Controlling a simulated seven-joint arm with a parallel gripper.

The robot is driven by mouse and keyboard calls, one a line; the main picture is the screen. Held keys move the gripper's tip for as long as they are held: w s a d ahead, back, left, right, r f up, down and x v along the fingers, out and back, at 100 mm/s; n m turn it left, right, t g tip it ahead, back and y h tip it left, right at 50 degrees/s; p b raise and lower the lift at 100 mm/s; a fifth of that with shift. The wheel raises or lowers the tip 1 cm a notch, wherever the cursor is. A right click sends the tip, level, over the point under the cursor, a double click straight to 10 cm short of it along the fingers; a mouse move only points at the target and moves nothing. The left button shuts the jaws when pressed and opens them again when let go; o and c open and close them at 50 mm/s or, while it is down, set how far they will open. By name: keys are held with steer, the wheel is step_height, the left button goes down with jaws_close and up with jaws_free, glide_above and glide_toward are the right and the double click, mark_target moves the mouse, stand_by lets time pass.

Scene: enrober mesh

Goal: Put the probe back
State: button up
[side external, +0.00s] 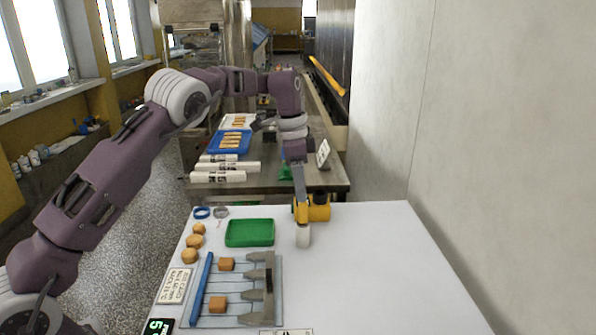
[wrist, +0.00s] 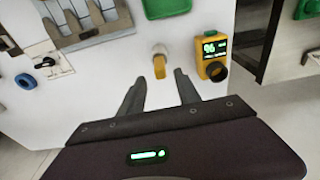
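The probe has an orange-yellow handle and a pale end; in the wrist view the probe (wrist: 165,64) shows between and just beyond my fingertips. In the side view the probe (side external: 301,213) is at my fingertips, with a whitish cylindrical part (side external: 303,237) below it. I cannot tell whether that part is the probe's end or a separate holder. My gripper (wrist: 160,76) is open, with a gap on each side of the handle; it points down in the side view (side external: 300,198). A yellow meter (wrist: 211,48) with a lit display and a black ring (wrist: 216,72) stands right beside the probe.
A green tray (side external: 250,233) lies left of the probe. In front of it is a rack (side external: 207,292) with grey toothed pieces and brown blocks. The white table's right side is clear.

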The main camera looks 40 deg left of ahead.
step_height(320, 180, up, 6)
steer(key=shift+s+a, duration=0.25)
steer(key=s+d+r+n+t, duration=0.1)
steer(key=s+d+r+n, duration=0.15)
steer(key=s+r, duration=0.5)
steer(key=s+d+r+n+t, duration=0.1)
steer(key=s+d+r+n, duration=0.3)
steer(key=s, duration=0.7)
steer(key=s+f+t, duration=0.1)
steer(key=s+f, duration=0.1)
steer(key=s, duration=0.5)
steer(key=s+f+n, duration=0.1)
steer(key=s+f, duration=0.2)
steer(key=s, duration=0.3)
steer(key=s+f+n+t+y, duration=0.1)
steer(key=s+f, duration=0.2)
steer(key=s, duration=0.4)
steer(key=shift+s+d+t, duration=0.3)
